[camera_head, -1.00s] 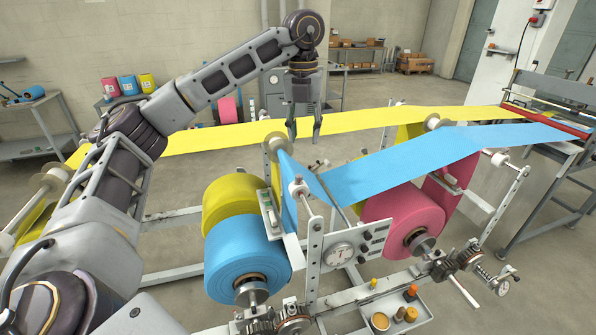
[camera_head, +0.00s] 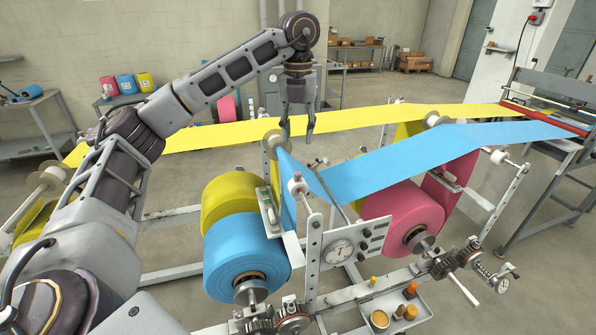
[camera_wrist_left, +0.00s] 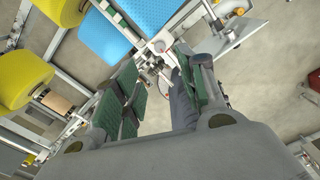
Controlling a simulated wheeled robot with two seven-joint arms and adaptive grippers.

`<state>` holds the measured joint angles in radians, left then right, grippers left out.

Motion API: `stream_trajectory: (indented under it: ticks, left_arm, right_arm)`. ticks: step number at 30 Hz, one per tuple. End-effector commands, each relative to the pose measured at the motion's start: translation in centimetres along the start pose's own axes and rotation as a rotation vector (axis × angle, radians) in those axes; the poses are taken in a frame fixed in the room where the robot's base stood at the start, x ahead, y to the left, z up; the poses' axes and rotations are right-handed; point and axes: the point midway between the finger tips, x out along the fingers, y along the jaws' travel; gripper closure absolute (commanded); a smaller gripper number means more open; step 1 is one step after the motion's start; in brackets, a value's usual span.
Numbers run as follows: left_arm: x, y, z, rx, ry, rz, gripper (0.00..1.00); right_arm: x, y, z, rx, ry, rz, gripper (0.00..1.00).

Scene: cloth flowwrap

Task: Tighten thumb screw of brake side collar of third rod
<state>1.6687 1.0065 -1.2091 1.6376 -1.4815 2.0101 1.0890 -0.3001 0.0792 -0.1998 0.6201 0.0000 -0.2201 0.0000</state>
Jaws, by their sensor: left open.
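My left gripper (camera_head: 298,135) hangs fingers-down and open above the far end of the machine, just behind the blue web. No object shows between its fingers in the head view. A small metal fitting (camera_head: 318,163) sits below and right of it, partly behind the web. In the left wrist view the open fingers (camera_wrist_left: 158,72) point toward a cluster of small metal parts (camera_wrist_left: 160,47) on a bar, apart from them. I cannot tell which part is the third rod's brake side collar or its thumb screw. My right gripper is out of view.
A blue roll (camera_head: 240,262), a yellow roll (camera_head: 226,192) and a pink roll (camera_head: 400,212) fill the frame. The blue web (camera_head: 420,155) and yellow web (camera_head: 370,121) run to the right. A dial panel (camera_head: 340,250) and a parts tray (camera_head: 385,312) stand in front.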

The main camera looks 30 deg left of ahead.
Motion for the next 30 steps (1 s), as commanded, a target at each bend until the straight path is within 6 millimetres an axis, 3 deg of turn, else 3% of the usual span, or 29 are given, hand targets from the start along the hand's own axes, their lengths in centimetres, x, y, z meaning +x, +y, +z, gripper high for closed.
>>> stream_trajectory:
  ticks: [20,30]
  left_arm:
    - [4.9,0.0,0.0,0.001,0.002,0.000,0.60]
    - [7.1,0.0,-0.1,0.001,0.002,0.000,0.60]
  right_arm:
    - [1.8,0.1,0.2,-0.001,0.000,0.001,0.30]
    - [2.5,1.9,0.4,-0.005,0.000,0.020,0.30]
